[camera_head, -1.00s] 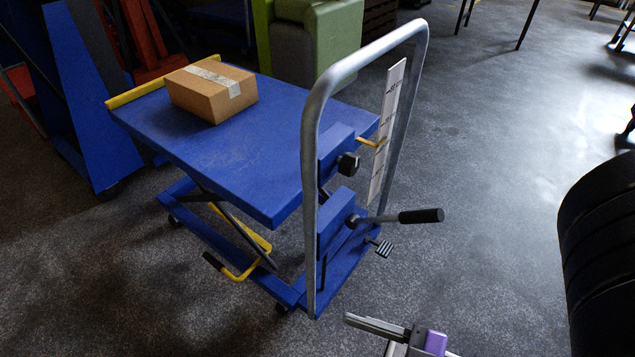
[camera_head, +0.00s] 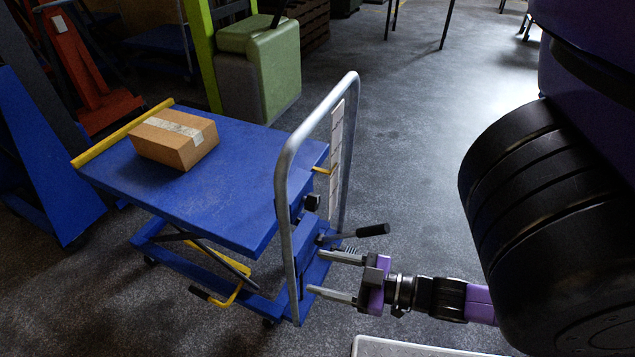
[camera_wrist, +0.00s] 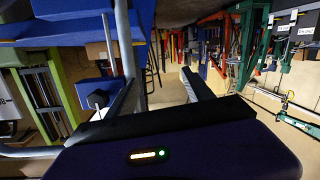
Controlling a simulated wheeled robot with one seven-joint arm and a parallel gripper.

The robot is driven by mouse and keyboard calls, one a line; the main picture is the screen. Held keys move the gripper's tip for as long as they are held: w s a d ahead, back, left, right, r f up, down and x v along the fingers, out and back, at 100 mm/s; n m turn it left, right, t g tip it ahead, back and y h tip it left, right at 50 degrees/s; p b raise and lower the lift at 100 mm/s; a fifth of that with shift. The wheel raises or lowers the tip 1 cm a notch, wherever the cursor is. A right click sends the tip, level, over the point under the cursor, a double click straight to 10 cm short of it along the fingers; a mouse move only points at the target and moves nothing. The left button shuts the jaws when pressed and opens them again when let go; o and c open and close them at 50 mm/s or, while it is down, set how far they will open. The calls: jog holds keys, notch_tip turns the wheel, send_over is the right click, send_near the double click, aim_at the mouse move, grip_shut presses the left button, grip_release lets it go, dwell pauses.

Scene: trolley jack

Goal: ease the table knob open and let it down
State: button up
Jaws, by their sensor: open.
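The blue lift trolley's table (camera_head: 215,185) is raised on crossed legs and carries a cardboard box (camera_head: 174,138). The black table knob (camera_head: 312,202) sits on a blue block behind the grey push handle (camera_head: 284,180). A black knob also shows in the wrist view (camera_wrist: 97,98), left of my fingers. My gripper (camera_head: 318,273) is open and empty, pointing left at the lower part of the handle frame. It is below the knob in the picture and apart from it. Whether a fingertip touches the frame, I cannot tell.
A lever with a black grip (camera_head: 372,230) sticks out to the right just above my fingers. A yellow pedal bar (camera_head: 228,296) is low at the trolley's front. A green seat (camera_head: 262,65) stands behind. The floor right of the trolley is clear.

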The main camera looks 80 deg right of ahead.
aim_at(318, 202)
jog(key=s+d+r+m+t+h+p, duration=0.1)
jog(key=s+d+r+p, duration=0.15)
jog(key=d, duration=0.35)
jog(key=s+d+r+m+h+p, duration=0.1)
jog(key=d+r+m+p, duration=0.15)
jog(key=d, duration=0.35)
jog(key=shift+n, duration=0.25)
jog(key=x, duration=0.7)
jog(key=shift+w+d+r+p, duration=0.25)
jog(key=shift+w+d+p, duration=0.05)
jog(key=shift+w+p, duration=0.05)
jog(key=shift+c, duration=0.2)
grip_shut()
